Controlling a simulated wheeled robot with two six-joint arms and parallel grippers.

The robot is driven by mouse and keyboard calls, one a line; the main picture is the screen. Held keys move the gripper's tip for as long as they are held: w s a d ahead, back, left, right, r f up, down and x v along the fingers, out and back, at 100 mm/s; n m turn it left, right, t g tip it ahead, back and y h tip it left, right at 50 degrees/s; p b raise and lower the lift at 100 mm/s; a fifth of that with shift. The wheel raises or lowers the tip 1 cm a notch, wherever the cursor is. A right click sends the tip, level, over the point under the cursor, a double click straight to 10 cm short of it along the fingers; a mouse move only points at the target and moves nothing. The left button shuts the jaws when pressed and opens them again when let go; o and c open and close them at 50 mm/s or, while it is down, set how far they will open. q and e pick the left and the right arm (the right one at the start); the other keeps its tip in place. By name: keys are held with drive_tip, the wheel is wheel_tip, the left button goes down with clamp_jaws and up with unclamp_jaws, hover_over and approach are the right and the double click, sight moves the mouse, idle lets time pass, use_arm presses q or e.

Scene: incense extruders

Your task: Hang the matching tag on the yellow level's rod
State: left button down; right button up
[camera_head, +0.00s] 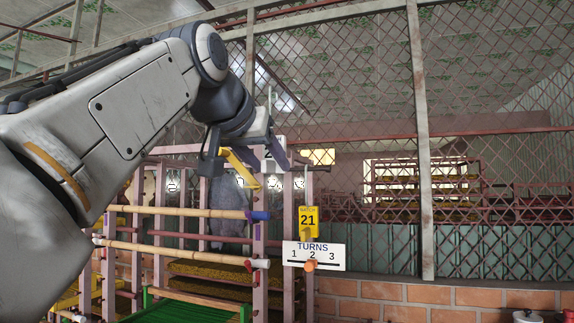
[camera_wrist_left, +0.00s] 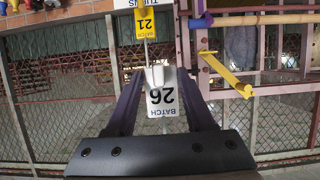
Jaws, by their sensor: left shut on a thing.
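My left gripper (camera_head: 250,160) is shut on a white tag reading "BATCH 26" (camera_wrist_left: 162,98). In the left wrist view the tag sits between the fingertips (camera_wrist_left: 160,85) with its print upside down. In the head view the tag is partly hidden by the fingers. A yellow rod (camera_head: 238,165) reaches out from the rack close to the fingers. In the left wrist view this rod (camera_wrist_left: 222,75) is to the right of the tag, apart from it. A yellow tag "BATCH 21" (camera_head: 308,215) is at the rack's right post. My right gripper is not in view.
A white "TURNS 1 2 3" board (camera_head: 328,258) is below the yellow tag. A mesh fence (camera_head: 480,190) stands behind.

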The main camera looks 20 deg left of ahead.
use_arm(q)
drive_tip(key=shift+s+a+b, duration=0.1)
drive_tip(key=shift+s+b, duration=0.4)
drive_tip(key=shift+s, duration=2.7)
